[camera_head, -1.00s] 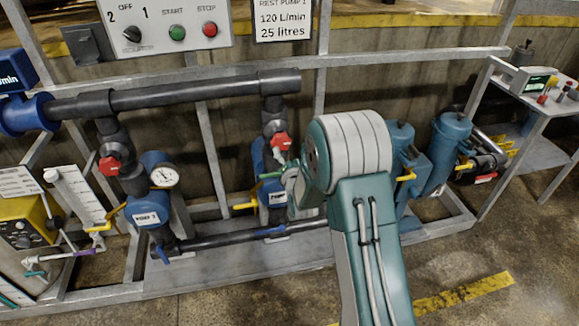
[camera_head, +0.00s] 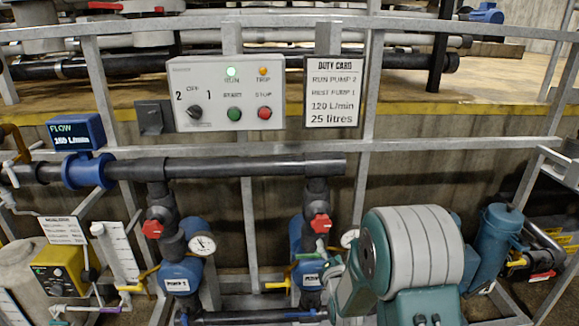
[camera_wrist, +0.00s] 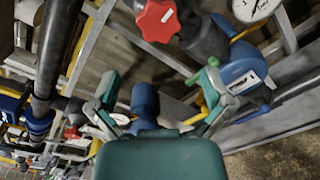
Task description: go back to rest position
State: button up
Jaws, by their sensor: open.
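In the wrist view my gripper (camera_wrist: 155,105) has its two green-and-grey fingers spread apart with nothing between them. Beyond the fingers are a blue pump body (camera_wrist: 146,100) and, at upper right, another blue pump body (camera_wrist: 240,68) and a red valve handle (camera_wrist: 158,18). In the head view my arm, with its large grey-and-teal joint, fills the lower right in front of the pump frame. Part of my gripper (camera_head: 325,277) shows left of that joint, near the right-hand pump (camera_head: 303,262); its fingertips are not clear there.
A control box (camera_head: 228,95) with a lit green RUN lamp stands above a black pipe (camera_head: 230,168). Beside it hangs a duty card (camera_head: 332,92). A blue flow meter (camera_head: 76,132) reads in L/min. Red valve handles (camera_head: 153,229), gauges and grey frame bars crowd the space around my arm.

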jog(key=s+r+m+g, duration=0.6)
jog(key=s+r+m, duration=0.6)
jog(key=m, duration=0.1)
jog(key=s+r+m+g, duration=0.3)
jog(key=s+m+g, duration=0.3)
jog(key=s+m, duration=0.7)
jog(key=s, duration=1)
jog(key=shift+s, duration=0.25)
